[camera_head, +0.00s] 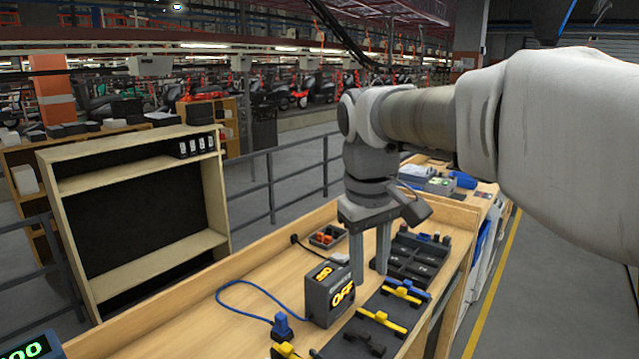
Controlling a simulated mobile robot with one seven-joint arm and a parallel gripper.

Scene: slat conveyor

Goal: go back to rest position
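My gripper (371,276) points down above the wooden workbench (205,320), in the middle of the head view. Its two grey fingers are apart, with nothing visible between them. The fingers show just behind and to the right of a dark grey box (318,297) with lit orange displays, one reading OFF. Whether the fingertips touch anything below is hard to tell. My arm reaches in from the right edge.
A blue cable runs to a blue plug (282,327) left of the box. Black trays with yellow and blue pieces (403,291) lie to the right. A small dark bin (327,237) holds red parts. A black compartment tray (414,262) stands behind. A wooden shelf (140,180) stands left.

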